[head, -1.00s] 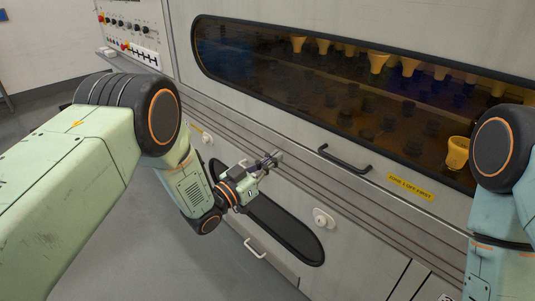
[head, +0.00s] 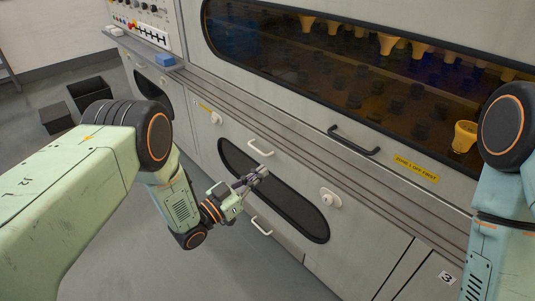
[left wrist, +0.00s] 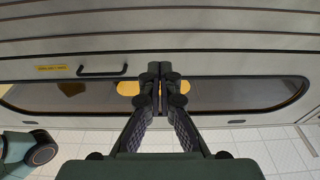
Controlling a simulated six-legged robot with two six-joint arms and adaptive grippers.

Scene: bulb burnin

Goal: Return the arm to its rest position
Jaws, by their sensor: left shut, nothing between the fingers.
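My left arm comes in from the left of the head view, with a pale green upper link and its elbow bent. My left gripper (head: 262,173) is shut and empty. In the head view it appears in front of the lower dark oval window (head: 290,205) of the grey cabinet; the gap between them is hard to judge. In the left wrist view its fingertips (left wrist: 160,72) meet, with nothing between them. My right arm shows at the right edge of the head view; its gripper is out of the picture.
The cabinet has an upper tinted window (head: 345,65) with yellow cups behind it, a black handle (head: 353,140), pale handles and a white knob (head: 330,198). A blue block (head: 165,60) sits on the ledge. Black bins (head: 90,92) stand on the floor at left.

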